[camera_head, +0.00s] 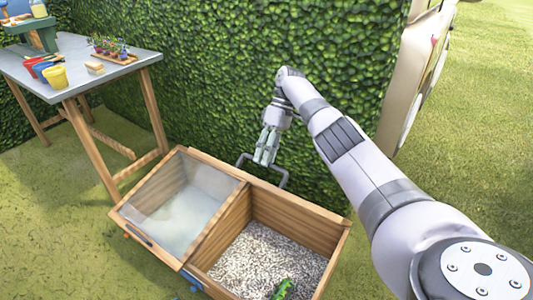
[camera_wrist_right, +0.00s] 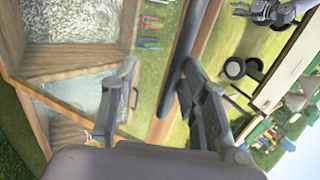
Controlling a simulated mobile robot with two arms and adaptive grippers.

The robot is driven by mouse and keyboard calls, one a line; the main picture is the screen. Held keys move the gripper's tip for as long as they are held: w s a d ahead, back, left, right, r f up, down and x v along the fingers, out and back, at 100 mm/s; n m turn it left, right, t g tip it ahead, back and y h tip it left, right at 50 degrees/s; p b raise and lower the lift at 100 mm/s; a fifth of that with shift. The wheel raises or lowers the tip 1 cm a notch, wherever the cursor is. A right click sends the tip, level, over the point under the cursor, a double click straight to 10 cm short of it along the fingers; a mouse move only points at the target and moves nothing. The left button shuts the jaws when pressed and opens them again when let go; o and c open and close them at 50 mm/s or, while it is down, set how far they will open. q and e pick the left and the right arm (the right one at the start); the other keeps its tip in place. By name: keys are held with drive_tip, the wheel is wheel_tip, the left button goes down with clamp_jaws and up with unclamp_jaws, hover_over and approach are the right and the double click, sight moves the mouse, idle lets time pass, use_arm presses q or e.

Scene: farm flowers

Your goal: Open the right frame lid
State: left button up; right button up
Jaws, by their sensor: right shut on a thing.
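The wooden frame box (camera_head: 277,195) has two bays. The left lid (camera_head: 182,207), with a cloudy pane, lies shut over the left bay. The right bay is uncovered, with pale gravel (camera_head: 255,262) and a green plant (camera_head: 282,289) inside. My right gripper (camera_head: 264,158) is at the back of the box, shut on the right lid's grey handle (camera_head: 284,180). In the right wrist view, the gripper (camera_wrist_right: 152,95) has the dark handle bar (camera_wrist_right: 173,85) by one finger, along a wooden rail (camera_wrist_right: 201,35). The right lid's pane is hard to make out in the head view. My left gripper is not in view.
A hedge (camera_head: 240,60) stands close behind the box. A worktable (camera_head: 85,68) with colored pots and a flower tray is at the back left. A pale panel (camera_head: 412,75) stands to the right.

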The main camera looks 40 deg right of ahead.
drive_tip(key=shift+d+f, duration=0.1)
wheel_tip(320, 180, up, 10)
idle(0.9)
idle(0.5)
